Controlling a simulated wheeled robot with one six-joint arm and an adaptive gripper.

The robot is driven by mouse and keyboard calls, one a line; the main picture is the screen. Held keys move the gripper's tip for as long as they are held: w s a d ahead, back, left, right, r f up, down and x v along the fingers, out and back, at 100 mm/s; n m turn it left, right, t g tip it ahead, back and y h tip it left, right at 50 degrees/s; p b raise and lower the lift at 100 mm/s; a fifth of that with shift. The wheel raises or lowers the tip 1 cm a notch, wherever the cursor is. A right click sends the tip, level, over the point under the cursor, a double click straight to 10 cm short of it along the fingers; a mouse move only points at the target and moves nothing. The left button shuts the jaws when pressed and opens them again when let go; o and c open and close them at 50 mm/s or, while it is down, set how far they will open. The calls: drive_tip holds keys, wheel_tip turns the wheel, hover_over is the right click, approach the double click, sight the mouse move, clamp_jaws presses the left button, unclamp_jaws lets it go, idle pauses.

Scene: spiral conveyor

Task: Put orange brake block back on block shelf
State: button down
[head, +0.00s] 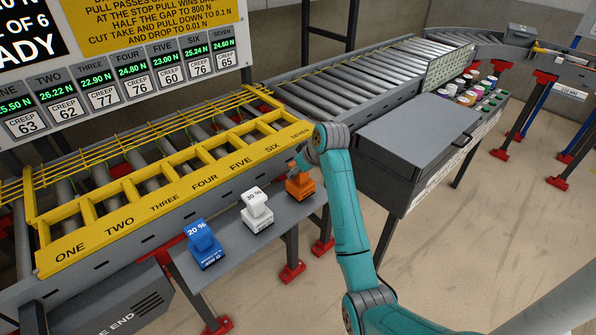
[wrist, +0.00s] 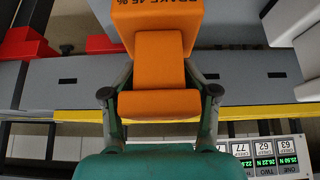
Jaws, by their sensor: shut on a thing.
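The orange brake block (head: 300,187) is at the right end of the grey block shelf (head: 228,239). I cannot tell whether its base touches the shelf or hangs just above it. My gripper (head: 296,166) reaches it from above and is shut on its upper part. In the wrist view, the two fingers (wrist: 159,75) clasp the narrow neck of the orange block (wrist: 158,55), whose wide base carries "BRAKE 45 %" lettering. A white block (head: 257,208) marked 30 % and a blue block (head: 204,244) marked 20 % stand on the shelf to its left.
A yellow rail (head: 170,204) with numbered bays ONE to SEVEN runs behind the shelf along the roller conveyor. A display board (head: 120,80) stands above it.

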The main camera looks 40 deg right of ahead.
drive_tip(key=shift+f, duration=0.55)
idle(0.4)
drive_tip(key=shift+c, duration=1.2)
unclamp_jaws()
drive_tip(key=shift+f, duration=0.15)
drive_tip(key=v, duration=1.2)
